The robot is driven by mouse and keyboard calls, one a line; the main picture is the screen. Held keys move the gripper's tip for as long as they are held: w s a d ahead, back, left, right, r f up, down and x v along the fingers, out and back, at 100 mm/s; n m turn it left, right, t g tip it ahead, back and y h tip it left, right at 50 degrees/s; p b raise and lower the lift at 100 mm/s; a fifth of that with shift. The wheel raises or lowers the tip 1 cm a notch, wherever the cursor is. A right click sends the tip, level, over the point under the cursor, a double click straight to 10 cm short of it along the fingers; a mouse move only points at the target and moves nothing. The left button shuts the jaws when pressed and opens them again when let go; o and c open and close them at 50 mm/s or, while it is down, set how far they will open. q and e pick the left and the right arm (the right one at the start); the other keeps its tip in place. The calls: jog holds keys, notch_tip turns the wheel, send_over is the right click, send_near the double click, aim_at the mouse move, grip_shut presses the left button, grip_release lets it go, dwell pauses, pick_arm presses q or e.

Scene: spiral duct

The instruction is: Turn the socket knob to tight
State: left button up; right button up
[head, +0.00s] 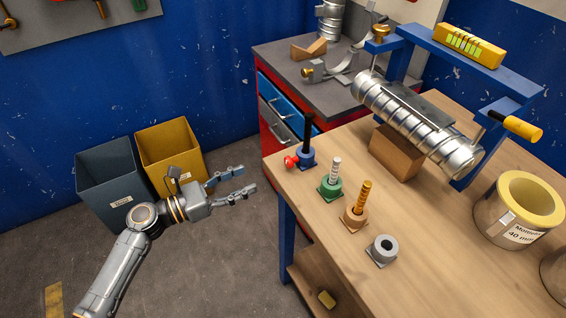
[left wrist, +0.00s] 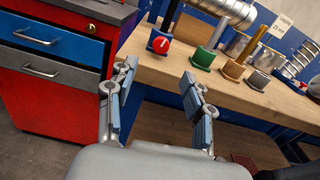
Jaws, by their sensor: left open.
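The red socket knob (head: 291,162) sits on the front side of a blue socket (head: 306,157) near the table's left edge. A black rod (head: 307,130) stands upright in that socket. In the left wrist view the round knob (left wrist: 161,43) faces the camera with a white mark; its setting is too small to read. My left gripper (head: 248,180) is open and empty, left of the table edge and apart from the knob. In the left wrist view its fingers frame empty space below the knob. My right gripper is not in view.
Green (head: 330,186), orange (head: 354,215) and grey (head: 382,250) sockets stand along the table (head: 440,265). A spiral duct (head: 420,125) lies on a wooden block behind them. Two bins (head: 170,150) are behind my left arm.

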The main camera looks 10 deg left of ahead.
aim_at(286, 163)
pick_arm(q)
jog(key=p+x, duration=0.2)
jog(key=x, duration=0.8)
jog(key=shift+d+r, duration=0.1)
jog(key=shift+d, duration=0.1)
jog(key=shift+x, duration=0.85)
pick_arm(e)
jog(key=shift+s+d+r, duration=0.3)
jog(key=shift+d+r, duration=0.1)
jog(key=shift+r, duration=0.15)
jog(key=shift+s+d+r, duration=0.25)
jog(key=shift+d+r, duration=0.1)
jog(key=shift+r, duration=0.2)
pick_arm(q)
jog(key=shift+c, duration=0.2)
grip_shut()
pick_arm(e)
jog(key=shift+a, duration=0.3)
